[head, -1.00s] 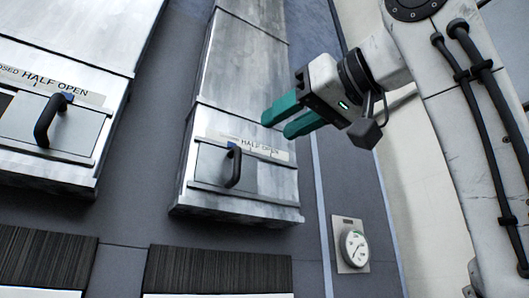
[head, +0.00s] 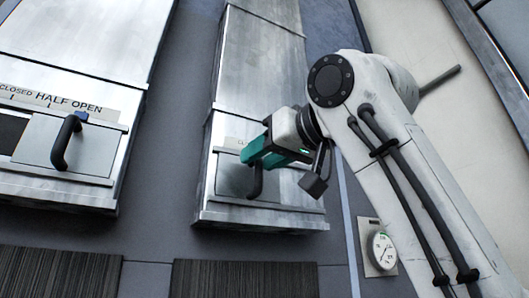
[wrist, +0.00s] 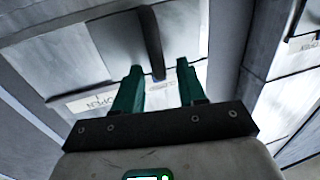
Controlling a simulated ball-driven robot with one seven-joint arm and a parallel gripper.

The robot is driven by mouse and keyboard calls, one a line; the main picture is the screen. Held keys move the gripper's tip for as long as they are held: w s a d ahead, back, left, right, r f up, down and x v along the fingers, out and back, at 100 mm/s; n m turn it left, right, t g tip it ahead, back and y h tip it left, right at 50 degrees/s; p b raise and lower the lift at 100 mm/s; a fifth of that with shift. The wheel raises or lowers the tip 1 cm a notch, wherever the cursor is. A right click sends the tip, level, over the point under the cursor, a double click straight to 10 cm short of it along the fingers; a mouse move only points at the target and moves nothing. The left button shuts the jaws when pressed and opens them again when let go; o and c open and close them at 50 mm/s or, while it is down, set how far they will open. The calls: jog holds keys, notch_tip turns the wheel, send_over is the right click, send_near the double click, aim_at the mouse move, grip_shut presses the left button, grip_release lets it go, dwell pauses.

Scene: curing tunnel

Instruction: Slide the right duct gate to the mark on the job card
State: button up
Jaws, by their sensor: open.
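The right duct gate (head: 234,181) is a grey metal plate in the right duct's front, with a black bar handle (head: 257,182). My gripper (head: 246,157) is in front of the handle's upper end in the head view and covers most of the scale label (head: 234,142) above the gate. In the wrist view my gripper (wrist: 160,70) has its teal fingers apart, with one end of the black handle (wrist: 150,38) showing in the gap between the tips. I cannot tell whether they touch it. The job card is not recognisable in these views.
The left duct gate (head: 90,148) has its own black handle (head: 66,143) and a label (head: 55,101) reading "CLOSED" and "HALF OPEN". A round dial gauge (head: 382,248) is on the wall at lower right. Dark ribbed panels (head: 60,275) stand below the ducts.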

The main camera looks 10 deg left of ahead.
grip_shut()
dwell(0.6)
